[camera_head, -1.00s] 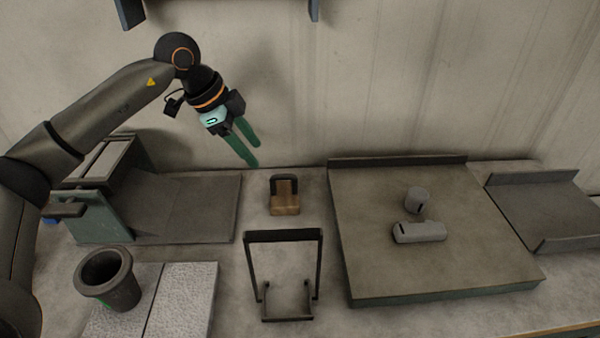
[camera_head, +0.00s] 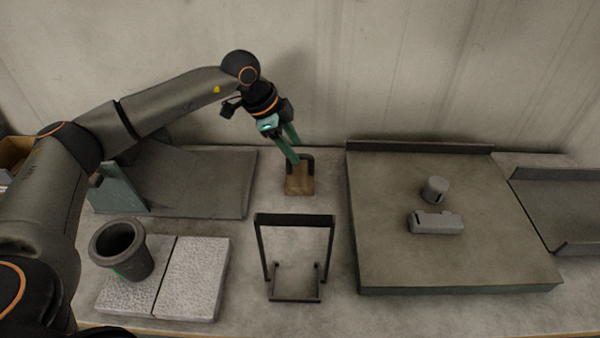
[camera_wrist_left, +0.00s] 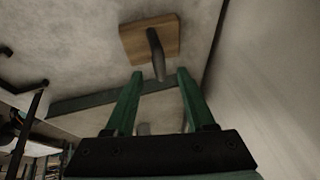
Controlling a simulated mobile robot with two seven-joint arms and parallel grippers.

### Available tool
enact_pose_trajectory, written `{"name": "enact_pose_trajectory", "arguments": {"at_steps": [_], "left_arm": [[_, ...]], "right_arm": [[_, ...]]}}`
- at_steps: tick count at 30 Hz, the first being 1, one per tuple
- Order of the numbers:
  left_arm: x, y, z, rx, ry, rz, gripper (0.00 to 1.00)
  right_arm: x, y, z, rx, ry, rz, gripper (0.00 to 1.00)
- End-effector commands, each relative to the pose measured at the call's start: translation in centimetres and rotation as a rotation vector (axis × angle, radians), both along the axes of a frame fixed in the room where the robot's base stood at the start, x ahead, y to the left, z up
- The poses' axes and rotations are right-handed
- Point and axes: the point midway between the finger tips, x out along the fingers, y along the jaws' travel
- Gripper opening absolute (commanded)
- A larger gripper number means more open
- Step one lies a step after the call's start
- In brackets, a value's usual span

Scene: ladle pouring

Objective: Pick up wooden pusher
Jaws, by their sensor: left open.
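The wooden pusher (camera_head: 299,184) is a small brown wooden block with a black handle. It sits on the bench near the back wall, between the dark sloped plate and the large grey board. My left gripper (camera_head: 296,150) is open, with green fingers pointing down just above the pusher's handle. In the left wrist view the pusher (camera_wrist_left: 138,40) lies beyond the fingertips, and its dark handle points toward the gap of my left gripper (camera_wrist_left: 159,75). Nothing is between the fingers near the tips. My right gripper is not in view.
A black frame stand (camera_head: 294,220) stands in front of the pusher. A dark cup (camera_head: 120,250) stands on light textured slabs (camera_head: 196,280) at the left. The large board (camera_head: 480,260) at the right bears a grey cylinder (camera_head: 435,189) and a grey block (camera_head: 437,223).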

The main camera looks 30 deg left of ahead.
Motion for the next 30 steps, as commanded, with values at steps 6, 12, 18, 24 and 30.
{"name": "enact_pose_trajectory", "arguments": {"at_steps": [6, 12, 18, 24, 30], "left_arm": [[0.7, -0.6, -2.1, 0.000, 0.001, 0.002, 0.55], [0.8, -0.6, -2.2, 0.000, 0.000, 0.001, 0.55], [0.7, -0.6, -2.1, 0.000, 0.000, 0.001, 0.35], [0.7, -0.6, -2.1, 0.000, 0.000, 0.001, 0.13], [0.7, -0.6, -2.1, 0.000, 0.000, 0.001, 0.00]], "right_arm": [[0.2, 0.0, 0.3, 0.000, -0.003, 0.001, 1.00], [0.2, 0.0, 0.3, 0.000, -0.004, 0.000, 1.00], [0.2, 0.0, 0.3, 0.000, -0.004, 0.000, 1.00], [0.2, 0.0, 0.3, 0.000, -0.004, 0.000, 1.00], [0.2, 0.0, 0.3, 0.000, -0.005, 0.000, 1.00]]}}
